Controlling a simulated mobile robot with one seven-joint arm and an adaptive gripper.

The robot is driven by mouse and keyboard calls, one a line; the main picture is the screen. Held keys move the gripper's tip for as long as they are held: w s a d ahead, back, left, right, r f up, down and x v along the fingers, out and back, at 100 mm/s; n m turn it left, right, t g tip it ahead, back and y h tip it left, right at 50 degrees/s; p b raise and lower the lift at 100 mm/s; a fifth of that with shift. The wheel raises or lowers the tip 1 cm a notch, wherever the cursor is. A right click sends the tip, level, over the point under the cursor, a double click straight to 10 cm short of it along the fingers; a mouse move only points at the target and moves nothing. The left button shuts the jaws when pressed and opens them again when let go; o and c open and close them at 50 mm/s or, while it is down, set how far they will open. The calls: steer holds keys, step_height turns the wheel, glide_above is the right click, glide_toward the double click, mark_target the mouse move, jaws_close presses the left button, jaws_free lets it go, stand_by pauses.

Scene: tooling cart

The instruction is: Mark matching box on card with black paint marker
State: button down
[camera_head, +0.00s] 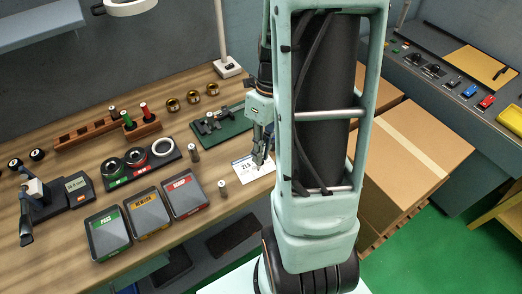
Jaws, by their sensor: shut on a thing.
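My gripper (262,148) points down over the white card (243,169), at the card's right part. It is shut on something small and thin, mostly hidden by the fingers. I cannot tell for certain whether this is the black paint marker, or whether its tip touches the card. The card lies flat on the wooden bench, with large dark print near its top. Its boxes are too small to read, and its right part is partly covered by my gripper.
Green PASS (108,232), yellow REWORK (147,212) and red SCRAP (184,193) trays stand at the front. Metal cylinders (223,190) (194,153) stand left of the card. A green mat (222,130) with a tool lies behind. Cardboard boxes (405,150) stand right of my arm.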

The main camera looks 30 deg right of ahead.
steer(key=shift+f, duration=0.7)
stand_by(2.0)
steer(key=p+v, duration=0.2)
steer(key=a+p+v, duration=0.1)
steer(key=p+v, duration=0.1)
steer(key=s+p+v, duration=0.1)
steer(key=p+v, duration=0.2)
steer(key=shift+w+a+r, duration=0.1)
steer(key=shift+a+r, duration=0.15)
steer(key=shift+a, duration=0.05)
steer(key=shift+f, duration=0.1)
stand_by(0.7)
